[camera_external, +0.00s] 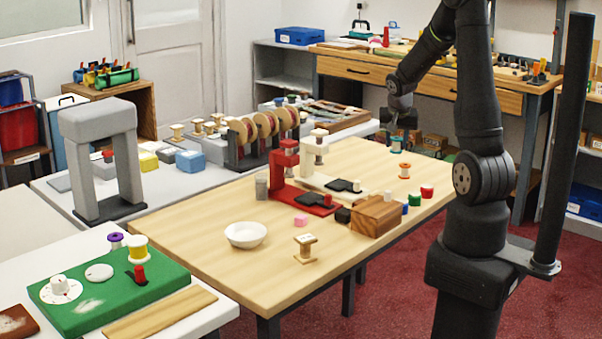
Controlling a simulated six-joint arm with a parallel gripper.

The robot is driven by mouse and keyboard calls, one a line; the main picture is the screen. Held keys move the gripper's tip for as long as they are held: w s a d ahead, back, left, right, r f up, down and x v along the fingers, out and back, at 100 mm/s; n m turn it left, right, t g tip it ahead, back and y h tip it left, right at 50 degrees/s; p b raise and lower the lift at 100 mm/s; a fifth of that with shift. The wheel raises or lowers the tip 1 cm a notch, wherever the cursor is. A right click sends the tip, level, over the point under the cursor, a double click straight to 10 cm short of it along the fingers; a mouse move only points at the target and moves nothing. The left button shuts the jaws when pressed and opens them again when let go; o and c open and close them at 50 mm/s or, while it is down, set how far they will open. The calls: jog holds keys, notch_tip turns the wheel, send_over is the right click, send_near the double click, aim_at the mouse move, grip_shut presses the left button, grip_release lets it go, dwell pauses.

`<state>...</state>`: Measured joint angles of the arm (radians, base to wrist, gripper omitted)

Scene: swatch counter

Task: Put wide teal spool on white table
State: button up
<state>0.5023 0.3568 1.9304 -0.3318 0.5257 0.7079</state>
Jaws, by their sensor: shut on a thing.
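My gripper (398,132) is above the far right part of the wooden table, with its fingers pointing down. It is shut on a small spool with a teal band (396,145), which shows just below the fingertips and is partly hidden by them. The spool seems to be off the tabletop, but its exact height is hard to tell. A white table (215,313) stands at the front left, far from my gripper. It carries a green board (110,300), and part of its top is outside the view.
The wooden table (190,225) holds a white bowl (245,234), a wooden spool (305,249), a red stand (287,190), a wooden block (376,216) and several small spools, one orange (404,170). A pale table behind it holds a spool rack (262,140) and a grey arch (100,125).

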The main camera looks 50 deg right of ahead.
jog(key=w+a+f+n+y, duration=0.1)
jog(key=w+a+n, duration=0.2)
jog(key=a, duration=0.5)
jog(key=w+a+f+n+t+y, duration=0.1)
jog(key=w+a+n, duration=0.3)
jog(key=a, duration=0.5)
jog(key=w+a+f+n+t+y, duration=0.1)
jog(key=w+a+n, duration=0.2)
jog(key=a, duration=0.5)
jog(key=shift+w+a+n+y, duration=0.15)
jog(key=shift+w+a+n, duration=0.05)
jog(key=shift+w, duration=0.25)
jog(key=shift+w+a+n+y, duration=0.15)
jog(key=shift+w+n, duration=0.05)
jog(key=shift+w, duration=0.2)
jog(key=s+d+r+n, duration=0.1)
jog(key=s+r+n, duration=0.15)
jog(key=s, duration=0.45)
send_near(290, 214)
jog(key=shift+w+d+f+m+y, duration=0.1)
jog(key=shift+w+f+m+y, duration=0.1)
jog(key=shift+w, duration=0.3)
jog(key=shift+w+d+f+m+y, duration=0.1)
jog(key=shift+w+f+m, duration=0.05)
jog(key=shift+w, duration=0.3)
jog(key=shift+f, duration=2.05)
